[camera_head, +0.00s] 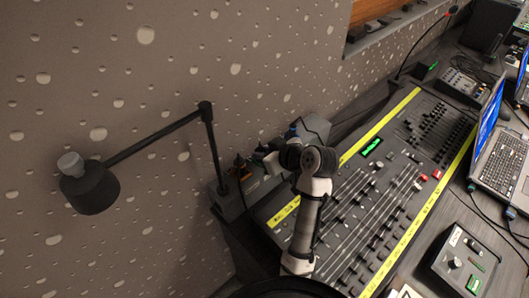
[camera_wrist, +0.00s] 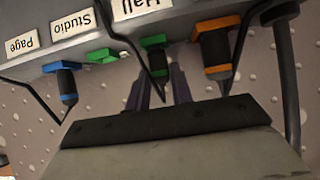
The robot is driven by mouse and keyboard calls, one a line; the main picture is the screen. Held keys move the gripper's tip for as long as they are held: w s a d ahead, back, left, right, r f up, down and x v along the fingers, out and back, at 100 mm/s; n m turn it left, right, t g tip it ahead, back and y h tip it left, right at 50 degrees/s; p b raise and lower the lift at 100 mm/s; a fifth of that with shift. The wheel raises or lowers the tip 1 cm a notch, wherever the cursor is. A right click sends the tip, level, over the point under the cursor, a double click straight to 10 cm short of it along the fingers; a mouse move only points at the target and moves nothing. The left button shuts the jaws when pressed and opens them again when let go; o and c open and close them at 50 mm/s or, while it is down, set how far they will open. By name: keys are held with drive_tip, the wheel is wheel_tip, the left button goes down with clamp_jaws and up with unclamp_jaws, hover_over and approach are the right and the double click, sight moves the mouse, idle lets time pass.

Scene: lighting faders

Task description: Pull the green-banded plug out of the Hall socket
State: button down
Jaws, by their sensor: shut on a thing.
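The green-banded plug (camera_wrist: 153,43) shows in the wrist view at the edge of the grey socket box, in line with the Hall label (camera_wrist: 140,7), which appears upside down. Its dark body and cable run down between the fingers of my gripper (camera_wrist: 160,82). My gripper is shut on this plug. In the head view my gripper (camera_head: 268,157) reaches the socket box (camera_head: 232,204) by the wall, and my arm hides the plug there. I cannot tell how deep the plug sits in its socket.
An orange-banded plug (camera_wrist: 216,48) is close on the right in the wrist view. A blue-banded plug (camera_wrist: 66,82) is on the left, by the Studio label (camera_wrist: 73,25). Thin cables hang nearby. A lamp (camera_head: 92,188) and a fader desk (camera_head: 365,215) flank the arm.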

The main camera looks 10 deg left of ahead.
drive_tip(key=shift+r+p, duration=0.8)
drive_tip(key=shift+r, duration=1.35)
drive_tip(key=shift+s, duration=0.1)
